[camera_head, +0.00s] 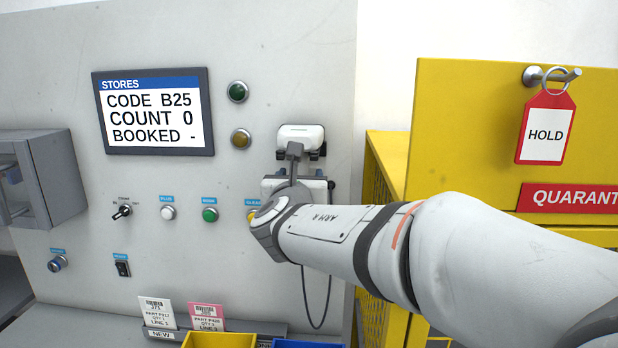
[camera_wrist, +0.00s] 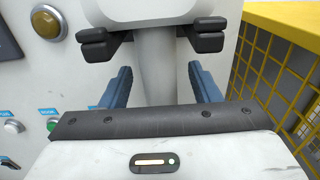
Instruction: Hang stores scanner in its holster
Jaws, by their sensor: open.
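The scanner (camera_head: 300,134) has a white head and sits at the dark holster prongs (camera_head: 316,153) on the grey panel. In the wrist view, its white head (camera_wrist: 150,9) is at the top, between two black padded holster prongs (camera_wrist: 207,36). Its pale grey handle (camera_wrist: 156,75) hangs down from the head. My gripper (camera_wrist: 160,72) is open, with a blue finger on each side of the handle and a visible gap on both sides.
A stores screen (camera_head: 153,112) reads count 0. Buttons and a rotary switch (camera_head: 122,212) lie left of my wrist. A thin cable (camera_head: 304,300) loops below it. A yellow quarantine cage (camera_head: 385,170) stands close on the right. Yellow (camera_head: 220,340) and blue bins are below.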

